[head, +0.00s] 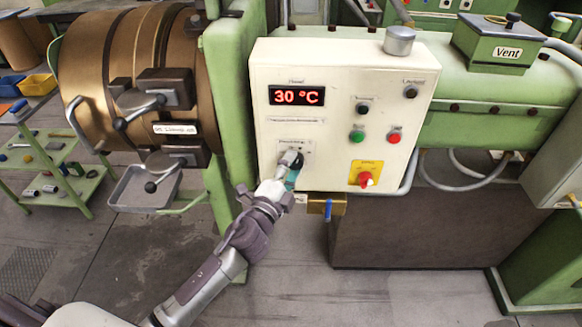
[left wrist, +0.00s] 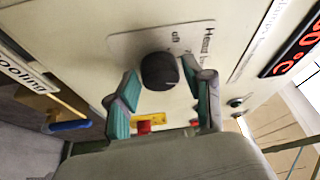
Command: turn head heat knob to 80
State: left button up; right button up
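The head heat knob (left wrist: 160,71) is a round black knob on the cream control panel (head: 340,72). Its label plate in the left wrist view partly reads "Head" and "off". In the head view the knob is mostly hidden by my left gripper (head: 291,163). In the left wrist view the teal-padded fingers of my left gripper (left wrist: 161,76) are spread on either side of the knob. A gap shows on the left; I cannot tell whether the right finger touches. The red display (head: 297,96) reads 30 °C. My right gripper is not in view.
The panel also carries a green button (head: 357,136), a red button (head: 394,136) and a red switch on a yellow plate (head: 366,178). A blue-handled valve (head: 328,208) hangs below it. Brown barrel clamps with handles (head: 150,105) stick out at the left.

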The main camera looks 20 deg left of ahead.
pick_arm(q)
jog(key=shift+o, duration=0.6)
jog(key=shift+s+f, duration=0.1)
jog(key=shift+s, duration=0.05)
jog(key=s+a, duration=0.1)
jog(key=s, duration=1)
jog(key=shift+s+a+f, duration=0.15)
jog(key=shift+s+f, duration=0.15)
jog(key=shift+f, duration=0.05)
